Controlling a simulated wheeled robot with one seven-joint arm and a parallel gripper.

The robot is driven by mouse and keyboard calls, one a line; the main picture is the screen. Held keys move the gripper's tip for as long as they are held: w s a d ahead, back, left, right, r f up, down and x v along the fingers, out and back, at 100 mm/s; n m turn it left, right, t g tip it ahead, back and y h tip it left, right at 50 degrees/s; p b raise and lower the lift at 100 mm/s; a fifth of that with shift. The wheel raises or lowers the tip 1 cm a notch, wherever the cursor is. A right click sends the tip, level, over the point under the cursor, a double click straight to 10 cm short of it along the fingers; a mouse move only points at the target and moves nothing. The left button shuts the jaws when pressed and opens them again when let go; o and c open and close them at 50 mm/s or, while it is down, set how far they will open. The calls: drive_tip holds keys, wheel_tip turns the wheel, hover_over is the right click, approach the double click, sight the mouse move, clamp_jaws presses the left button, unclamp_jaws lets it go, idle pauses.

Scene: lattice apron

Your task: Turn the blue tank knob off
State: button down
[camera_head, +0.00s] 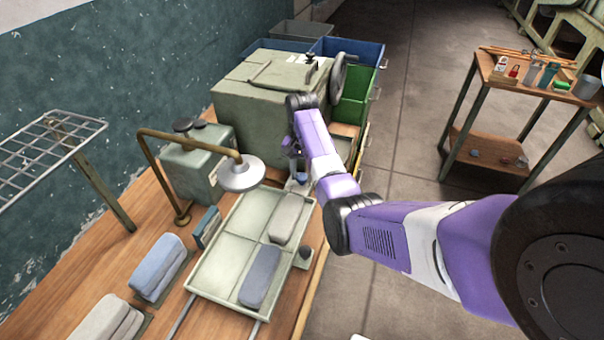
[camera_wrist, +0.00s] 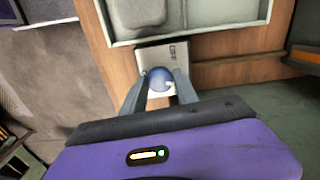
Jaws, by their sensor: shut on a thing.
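The blue knob (camera_wrist: 158,77) is round and stands on a small pale plate (camera_wrist: 151,54) fixed by the tray in the wrist view. My gripper (camera_wrist: 161,90) is shut on the knob, with one grey finger on each side of it. In the head view my gripper (camera_head: 296,163) reaches down beside the far end of the tray, and the knob (camera_head: 299,177) shows only as a small bluish spot under it. The knob's lower side is hidden by the fingers, and I cannot tell its setting.
A pale green tray (camera_head: 232,240) with grey pads lies on the wooden bench. A brass-armed lamp-like head (camera_head: 241,173) hangs over it. A large green box (camera_head: 262,100) with a handwheel (camera_head: 338,78) stands behind. A side table (camera_head: 538,87) is at the right.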

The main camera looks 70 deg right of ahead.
sight(302, 176)
drive_tip(key=n, duration=1.2)
drive_tip(key=shift+r+n, duration=0.1)
drive_tip(key=shift+n, duration=0.2)
idle(0.4)
drive_tip(key=c, duration=0.9)
unclamp_jaws()
wheel_tip(302, 176, up, 8)
drive_tip(key=shift+f+b, duration=0.15)
drive_tip(key=shift+b, duration=0.4)
